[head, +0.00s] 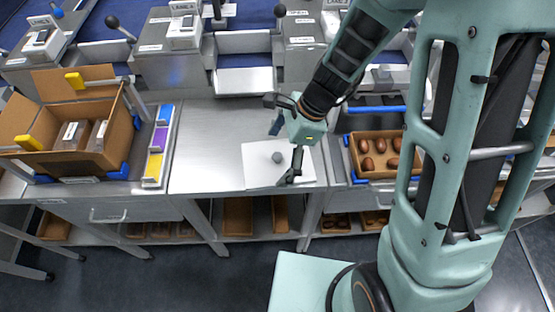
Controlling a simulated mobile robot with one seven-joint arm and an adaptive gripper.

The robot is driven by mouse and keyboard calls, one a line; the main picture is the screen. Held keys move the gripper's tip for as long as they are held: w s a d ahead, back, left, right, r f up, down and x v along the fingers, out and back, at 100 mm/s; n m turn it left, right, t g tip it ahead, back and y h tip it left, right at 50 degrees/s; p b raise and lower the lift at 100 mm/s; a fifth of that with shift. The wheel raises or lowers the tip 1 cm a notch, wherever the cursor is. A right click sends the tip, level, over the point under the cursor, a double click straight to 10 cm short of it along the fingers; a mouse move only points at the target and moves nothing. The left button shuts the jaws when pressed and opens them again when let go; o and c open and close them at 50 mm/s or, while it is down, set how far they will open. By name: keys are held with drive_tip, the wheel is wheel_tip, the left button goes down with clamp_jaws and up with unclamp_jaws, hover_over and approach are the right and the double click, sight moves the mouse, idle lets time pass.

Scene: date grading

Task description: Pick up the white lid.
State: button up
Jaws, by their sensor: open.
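The white lid (259,170) is a flat, square plate with a small round grey knob (278,157) on its top. It lies flat on the steel worktop (207,150), near the front edge. My gripper (283,152) is over the lid with its fingers spread wide. One dark finger is behind the knob and the other is in front and to the right of it. I cannot tell from this view how far the fingertips are above the lid, or whether they touch it. The gripper is empty. My wrist hides part of the lid's back right corner.
An open cardboard box (70,152) with packs stands at left, beside a blue, purple and yellow strip (156,155). A tray of brown dates (363,175) is to the right, partly behind my arm. Grey machines with white trays (245,82) line the back. The worktop left of the lid is clear.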

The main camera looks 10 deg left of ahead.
drive_tip(key=shift+c, duration=0.6)
drive_tip(key=c, duration=1)
drive_tip(key=shift+s, duration=0.1)
drive_tip(key=shift+c, duration=1)
drive_tip(key=shift+d, duration=0.1)
drive_tip(key=shift+c, duration=0.2)
